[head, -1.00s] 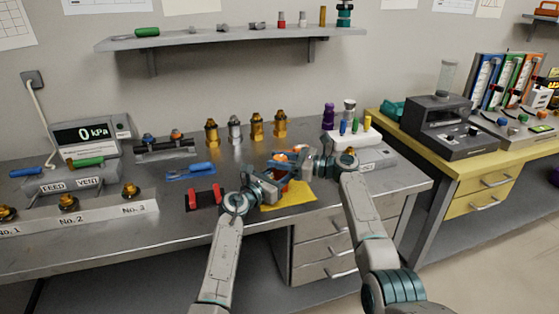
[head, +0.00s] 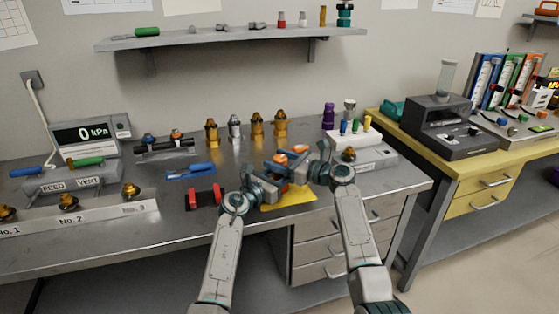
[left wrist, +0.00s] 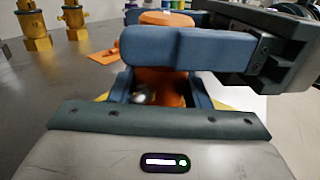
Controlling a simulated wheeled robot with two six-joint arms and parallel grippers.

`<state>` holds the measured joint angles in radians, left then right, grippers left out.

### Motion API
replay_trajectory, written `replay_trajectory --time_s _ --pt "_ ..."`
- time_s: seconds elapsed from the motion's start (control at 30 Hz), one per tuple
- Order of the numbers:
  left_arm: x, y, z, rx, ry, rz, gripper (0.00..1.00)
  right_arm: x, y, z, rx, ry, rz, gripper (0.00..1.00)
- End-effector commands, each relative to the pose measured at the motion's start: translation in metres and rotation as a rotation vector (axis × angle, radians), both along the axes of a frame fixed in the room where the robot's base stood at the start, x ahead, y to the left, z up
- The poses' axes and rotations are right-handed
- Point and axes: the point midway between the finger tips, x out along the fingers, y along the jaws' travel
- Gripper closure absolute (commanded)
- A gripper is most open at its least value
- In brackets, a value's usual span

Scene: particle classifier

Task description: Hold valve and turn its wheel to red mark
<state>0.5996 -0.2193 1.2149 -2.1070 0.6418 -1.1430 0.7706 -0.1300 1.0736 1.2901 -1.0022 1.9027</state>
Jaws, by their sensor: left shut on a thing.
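The orange valve shows up close in the left wrist view, with its body (left wrist: 158,82) upright between the blue fingers of my left gripper (left wrist: 160,92). My left gripper (head: 277,184) is shut on the valve above the table. My right gripper (head: 288,168) reaches in from the right. In the left wrist view, one of its blue fingers crosses in front of the valve's upper part and the other lies behind, beside the rounded orange top (left wrist: 165,18). I cannot tell whether these fingers press on it. The wheel is mostly hidden, and I cannot make out a red mark.
A yellow mat (head: 296,198) lies under the grippers. Brass fittings (head: 256,126) stand behind them. A red-and-black cradle (head: 204,196) and a blue-handled tool (head: 192,171) lie to the left. A white rack (head: 352,137) stands to the right.

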Motion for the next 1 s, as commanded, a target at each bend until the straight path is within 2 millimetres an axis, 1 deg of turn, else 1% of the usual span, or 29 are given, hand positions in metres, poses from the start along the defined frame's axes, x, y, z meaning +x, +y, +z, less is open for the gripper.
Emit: replay_trajectory --time_s 0.17,0.27,0.37,0.6,0.7,0.83,1.0 --pt "0.0 0.0 0.0 -0.001 0.001 0.0 1.0 0.0 -0.001 0.001 0.0 -0.001 0.0 0.41" --pt "0.0 0.0 0.0 0.0 0.0 0.0 1.0 -0.004 -0.008 0.001 0.0 -0.002 -0.001 0.41" --pt "0.0 0.0 0.0 0.0 0.0 0.0 1.0 -0.011 -0.021 0.0 0.0 -0.002 -0.002 0.41" --pt "0.0 0.0 0.0 0.001 0.001 0.0 1.0 -0.038 -0.066 -0.001 -0.002 -0.002 -0.002 0.41" --pt "0.0 0.0 0.0 0.001 0.001 0.0 1.0 -0.048 -0.082 -0.001 -0.003 -0.002 -0.002 0.41" --pt "0.0 0.0 0.0 0.001 0.001 0.0 1.0 -0.056 -0.096 0.0 -0.002 -0.001 -0.001 0.41" --pt "0.0 0.0 0.0 0.001 0.001 0.0 1.0 -0.061 -0.103 0.0 -0.001 -0.001 0.001 0.41"
